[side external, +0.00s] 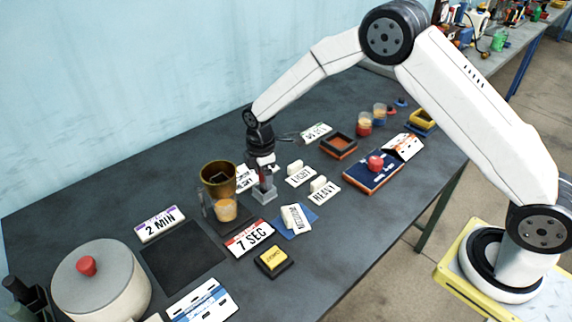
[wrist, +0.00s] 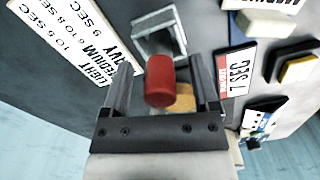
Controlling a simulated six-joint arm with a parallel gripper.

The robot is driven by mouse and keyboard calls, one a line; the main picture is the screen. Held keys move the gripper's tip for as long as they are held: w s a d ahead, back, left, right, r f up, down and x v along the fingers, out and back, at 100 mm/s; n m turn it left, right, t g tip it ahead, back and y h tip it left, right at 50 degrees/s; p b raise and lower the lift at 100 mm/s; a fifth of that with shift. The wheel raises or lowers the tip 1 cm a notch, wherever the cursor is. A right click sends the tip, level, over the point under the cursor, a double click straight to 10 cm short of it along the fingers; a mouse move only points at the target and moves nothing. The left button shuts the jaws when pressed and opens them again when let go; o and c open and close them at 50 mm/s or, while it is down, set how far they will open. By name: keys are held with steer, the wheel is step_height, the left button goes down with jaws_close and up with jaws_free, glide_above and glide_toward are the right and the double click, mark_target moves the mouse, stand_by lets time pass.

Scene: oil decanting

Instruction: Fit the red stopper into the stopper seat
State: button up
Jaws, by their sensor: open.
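The red stopper (wrist: 160,80) is between the two fingers of my gripper (wrist: 161,88) in the wrist view, and the fingers stand apart. A grey square seat with a raised rim (wrist: 160,30) lies just beyond the stopper's far end. In the side view the grey seat block (side external: 264,194) stands on the dark table, with my gripper (side external: 264,179) pointing down right above it. The stopper is mostly hidden by the gripper in the side view. I cannot tell whether its lower end is inside the seat.
A brass pot (side external: 219,178) on a stand and a cup of amber liquid (side external: 226,211) are close left of my gripper. Cards such as "7 SEC" (side external: 249,238) lie around it. A blue tray with a red knob (side external: 372,178) is to the right. A lidded pot (side external: 100,282) stands front left.

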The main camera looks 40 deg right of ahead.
steer(key=shift+f, duration=0.55)
steer(key=shift+c, duration=0.3)
jaws_close()
